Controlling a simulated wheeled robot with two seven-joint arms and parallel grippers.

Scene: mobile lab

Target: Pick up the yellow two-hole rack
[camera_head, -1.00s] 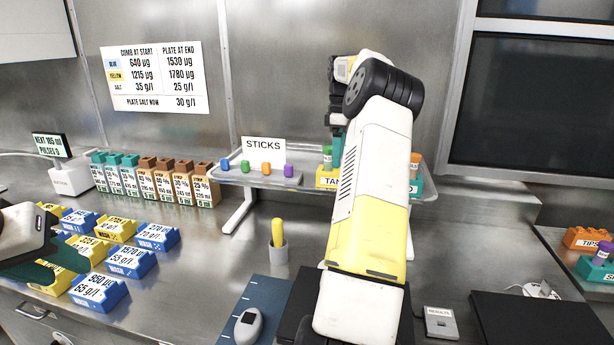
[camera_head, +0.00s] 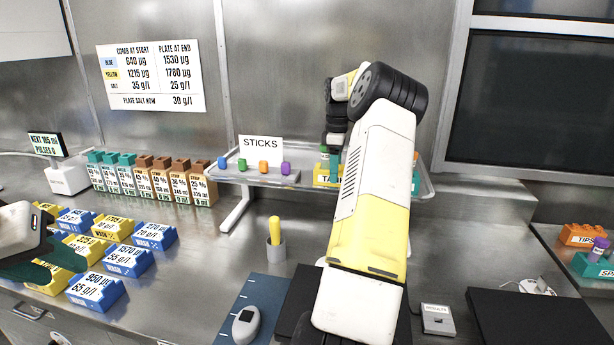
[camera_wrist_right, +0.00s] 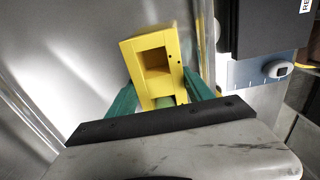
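In the head view, one right finger (camera_head: 334,168) overlaps the rack's front. My left gripper (camera_head: 38,275) is at the left edge, its fingers only partly seen.
The metal shelf (camera_head: 228,176) also holds a STICKS sign (camera_head: 260,151) and small coloured sticks. Blue and yellow labelled blocks (camera_head: 95,290) and bottles (camera_head: 160,180) stand on the bench at left. A grey cup (camera_head: 276,250) with a yellow stick stands below the shelf.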

